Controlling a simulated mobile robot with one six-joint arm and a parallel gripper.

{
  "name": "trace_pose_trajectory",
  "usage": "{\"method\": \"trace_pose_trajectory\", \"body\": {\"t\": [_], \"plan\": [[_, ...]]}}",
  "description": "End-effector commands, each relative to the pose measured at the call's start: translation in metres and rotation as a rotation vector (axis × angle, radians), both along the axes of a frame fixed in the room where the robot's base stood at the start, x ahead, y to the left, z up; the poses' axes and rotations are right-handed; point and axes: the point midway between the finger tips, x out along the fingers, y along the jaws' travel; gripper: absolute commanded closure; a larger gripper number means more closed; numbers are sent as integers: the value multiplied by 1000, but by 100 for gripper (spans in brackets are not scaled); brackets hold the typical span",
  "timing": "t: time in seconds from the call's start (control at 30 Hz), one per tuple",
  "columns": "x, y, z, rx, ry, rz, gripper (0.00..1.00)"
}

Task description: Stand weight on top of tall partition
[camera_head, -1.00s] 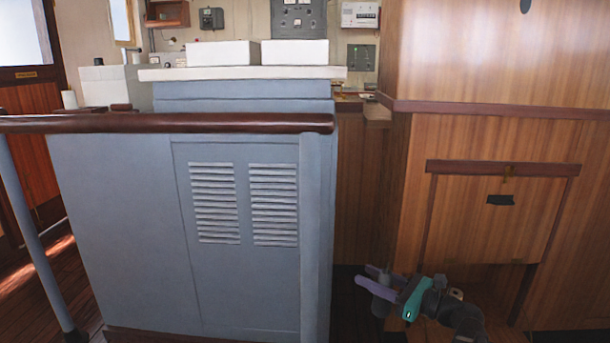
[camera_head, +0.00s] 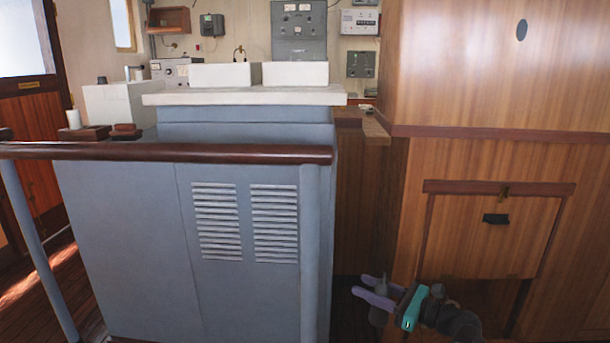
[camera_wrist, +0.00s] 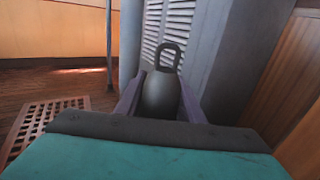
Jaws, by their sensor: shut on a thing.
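The weight (camera_wrist: 160,96) is a dark grey, rounded body with a loop handle on top. My gripper (camera_wrist: 160,102) has purple fingers on both sides of it and is shut on it. The weight looks upright in the wrist view. In the head view my gripper (camera_head: 368,290) is low at the bottom right, beside the blue-grey cabinet, and the weight (camera_head: 378,315) shows partly behind the fingers. Which structure is the tall partition I cannot tell for sure; a tall wood-panelled wall (camera_head: 490,75) stands at the right, its top out of view.
The blue-grey louvred cabinet (camera_head: 130,240) fills the centre, with a brown handrail (camera_head: 170,152) in front and a white top (camera_head: 240,97) carrying two white boxes. A wooden ledge (camera_head: 365,125) lies behind. A floor grating (camera_wrist: 45,125) and open floor show left in the wrist view.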

Motion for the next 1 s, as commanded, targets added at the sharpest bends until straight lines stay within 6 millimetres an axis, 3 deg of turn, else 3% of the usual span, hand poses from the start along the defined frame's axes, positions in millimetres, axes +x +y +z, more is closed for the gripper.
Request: {"method": "trace_pose_trajectory", "body": {"t": [0.03,1.0], "plan": [[0,0,12,5,-3,0,100],[1,-1,82,5,-3,0,100]]}}
